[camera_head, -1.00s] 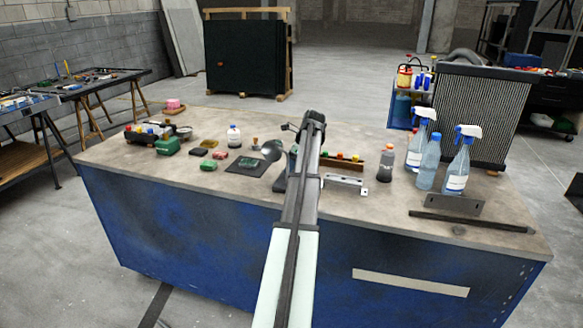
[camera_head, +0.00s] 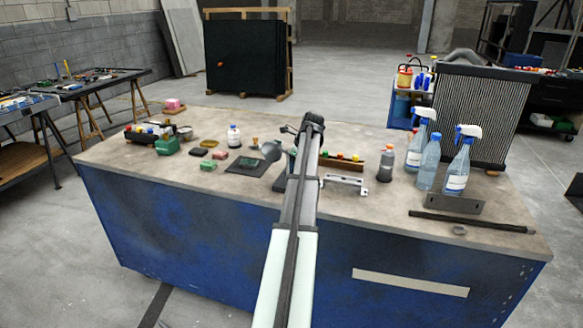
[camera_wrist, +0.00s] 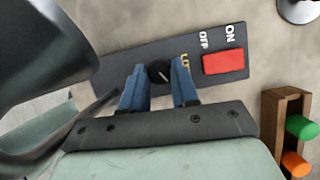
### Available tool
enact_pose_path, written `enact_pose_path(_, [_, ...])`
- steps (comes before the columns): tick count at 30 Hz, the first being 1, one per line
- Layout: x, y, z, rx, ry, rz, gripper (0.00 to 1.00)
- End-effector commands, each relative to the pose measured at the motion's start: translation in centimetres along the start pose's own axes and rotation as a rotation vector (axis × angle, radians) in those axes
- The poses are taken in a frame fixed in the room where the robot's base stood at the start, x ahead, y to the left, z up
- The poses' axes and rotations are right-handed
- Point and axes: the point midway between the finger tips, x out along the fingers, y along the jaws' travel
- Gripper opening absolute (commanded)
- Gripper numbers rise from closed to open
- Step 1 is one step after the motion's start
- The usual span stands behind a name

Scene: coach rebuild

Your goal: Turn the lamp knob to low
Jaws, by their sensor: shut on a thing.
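The lamp's dark control panel (camera_wrist: 120,62) lies across the wrist view. It carries a small round black knob (camera_wrist: 159,72) with a pale pointer line. My gripper (camera_wrist: 158,69) has its two blue fingers on either side of the knob, shut on it. A yellow label starting "LO" is partly hidden by the right finger. White OFF and ON labels stand by a red switch (camera_wrist: 223,62) to the right. In the head view the grey lamp head (camera_head: 272,151) shows left of my arm, which hides the knob and gripper.
A large dark grey curved form (camera_wrist: 45,45) fills the wrist view's upper left, close to the fingers. A wooden rack (camera_wrist: 283,110) with green and orange pieces stands at right. On the workbench (camera_head: 130,165), a dark bottle (camera_head: 385,166) and spray bottles (camera_head: 457,172) stand to the right.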

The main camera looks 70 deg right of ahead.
Motion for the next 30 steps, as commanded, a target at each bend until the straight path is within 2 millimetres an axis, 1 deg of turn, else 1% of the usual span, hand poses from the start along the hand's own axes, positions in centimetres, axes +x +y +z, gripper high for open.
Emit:
enact_pose_path(8, [-0.02, -0.05, 0.01, -0.012, 0.000, 0.005, 0.00])
enact_pose_path(14, [-0.02, -0.21, 0.04, -0.079, -0.001, 0.034, 0.00])
enact_pose_path(20, [-0.01, -0.43, 0.09, -0.216, -0.001, 0.090, 0.00])
enact_pose_path(30, [0.02, -0.65, 0.22, -0.514, -0.001, 0.213, 0.00])
